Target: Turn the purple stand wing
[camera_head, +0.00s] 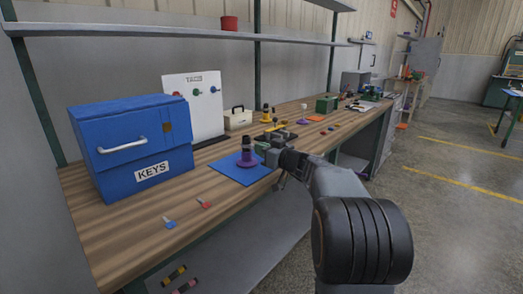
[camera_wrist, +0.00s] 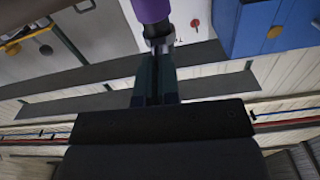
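The purple stand (camera_head: 247,158), with a dark upper part, stands upright on a blue mat (camera_head: 228,167) on the workbench. My gripper (camera_head: 266,155) is low beside it, on its right side. In the wrist view a purple part (camera_wrist: 150,10) shows at the top edge, with a grey metal piece (camera_wrist: 159,40) below it. My gripper's two dark fingers (camera_wrist: 156,62) lie close together with a narrow gap, their tips at the metal piece. I cannot tell whether the wing is between them; the tips hide it.
A blue KEYS box (camera_head: 120,140) stands to the left, with a white board (camera_head: 190,110) behind. A red key (camera_head: 204,203) and a blue key (camera_head: 169,222) lie at the front. Small bench items, including a green box (camera_head: 327,104), stand farther back.

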